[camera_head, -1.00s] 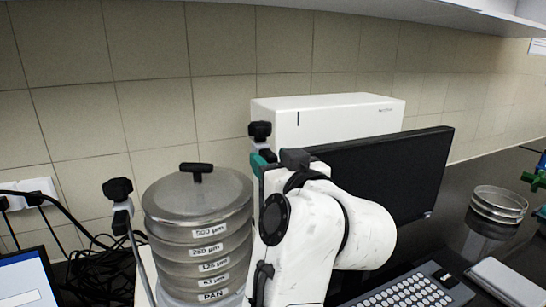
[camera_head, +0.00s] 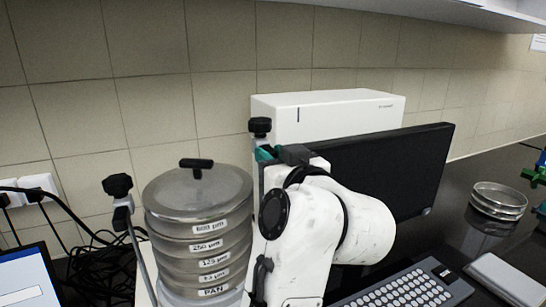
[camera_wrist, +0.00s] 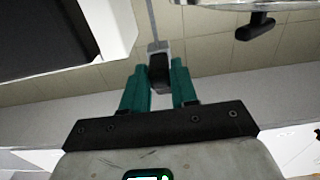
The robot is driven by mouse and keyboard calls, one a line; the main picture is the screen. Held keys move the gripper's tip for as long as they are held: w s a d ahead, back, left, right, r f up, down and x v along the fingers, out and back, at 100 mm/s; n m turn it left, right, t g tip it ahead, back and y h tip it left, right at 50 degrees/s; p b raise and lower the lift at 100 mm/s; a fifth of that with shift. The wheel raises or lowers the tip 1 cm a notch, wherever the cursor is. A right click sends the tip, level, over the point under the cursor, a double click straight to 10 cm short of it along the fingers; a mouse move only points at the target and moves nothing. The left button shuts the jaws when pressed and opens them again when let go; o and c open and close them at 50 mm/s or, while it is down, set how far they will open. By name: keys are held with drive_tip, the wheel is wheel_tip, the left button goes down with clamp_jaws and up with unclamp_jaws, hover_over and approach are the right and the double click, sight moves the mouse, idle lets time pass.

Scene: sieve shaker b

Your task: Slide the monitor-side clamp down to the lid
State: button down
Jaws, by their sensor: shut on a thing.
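The sieve stack (camera_head: 203,240) has a grey metal lid (camera_head: 165,190) with a black bar handle (camera_head: 197,163). The monitor-side clamp stands at the right of the lid, beside the monitor, with its black knob (camera_head: 259,126) above the lid level. My gripper (camera_head: 265,154), with teal fingers, is at this clamp, just below the knob. In the wrist view, my gripper (camera_wrist: 158,68) is shut on the clamp's black part (camera_wrist: 159,72); a grey block (camera_wrist: 158,47) and thin rod (camera_wrist: 152,20) adjoin it. My arm hides the clamp's lower part in the head view.
The other clamp (camera_head: 122,215) stands left of the stack. A dark monitor (camera_head: 390,175) is close to my arm, with a white box (camera_head: 330,115) behind. A keyboard (camera_head: 405,295) lies in front and loose sieves (camera_head: 498,200) at right. Cables (camera_head: 100,260) lie at left.

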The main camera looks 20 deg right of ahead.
wheel_tip(320, 180, down, 4)
drive_tip(key=b, duration=0.3)
drive_tip(key=shift+r, duration=0.2)
drive_tip(key=c, duration=1)
unclamp_jaws()
drive_tip(key=shift+o, duration=0.2)
drive_tip(key=shift+s, duration=0.1)
